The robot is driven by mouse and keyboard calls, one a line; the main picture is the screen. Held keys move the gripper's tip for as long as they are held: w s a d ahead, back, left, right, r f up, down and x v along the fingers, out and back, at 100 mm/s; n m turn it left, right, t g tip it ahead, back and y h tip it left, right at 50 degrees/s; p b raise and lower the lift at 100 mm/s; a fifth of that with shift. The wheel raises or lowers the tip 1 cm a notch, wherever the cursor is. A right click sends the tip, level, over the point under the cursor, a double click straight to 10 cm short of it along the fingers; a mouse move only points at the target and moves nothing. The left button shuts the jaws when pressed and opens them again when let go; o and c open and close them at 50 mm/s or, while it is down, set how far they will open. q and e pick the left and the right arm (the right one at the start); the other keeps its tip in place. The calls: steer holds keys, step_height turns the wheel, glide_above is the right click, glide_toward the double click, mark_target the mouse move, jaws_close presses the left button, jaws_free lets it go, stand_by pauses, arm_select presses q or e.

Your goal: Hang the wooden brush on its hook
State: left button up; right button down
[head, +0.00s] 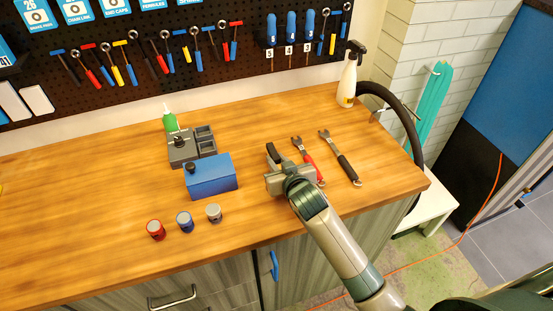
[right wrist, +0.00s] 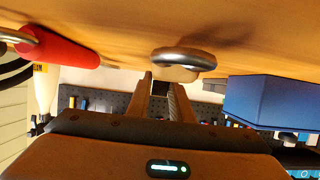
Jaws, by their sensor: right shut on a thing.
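I cannot make out a wooden brush or a bare hook for it in either view. My right gripper (head: 274,172) is low over the bench, left of the red-handled wrench (head: 311,163). In the right wrist view its fingers (right wrist: 168,88) are close together, at a small thing with a rounded metal end (right wrist: 183,59). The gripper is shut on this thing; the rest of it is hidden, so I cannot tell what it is. My left gripper is not in view.
A blue box (head: 211,177) stands left of the gripper, with a grey tray (head: 190,147) behind it. A black-handled wrench (head: 343,160) lies to the right. A spray bottle (head: 349,78) stands at the back right. Tools hang on the black pegboard (head: 150,22).

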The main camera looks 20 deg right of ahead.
steer(key=shift+f, duration=0.15)
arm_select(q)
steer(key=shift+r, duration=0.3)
arm_select(e)
steer(key=shift+f, duration=0.1)
steer(key=shift+f, duration=0.2)
steer(key=c, duration=1.6)
jaws_free()
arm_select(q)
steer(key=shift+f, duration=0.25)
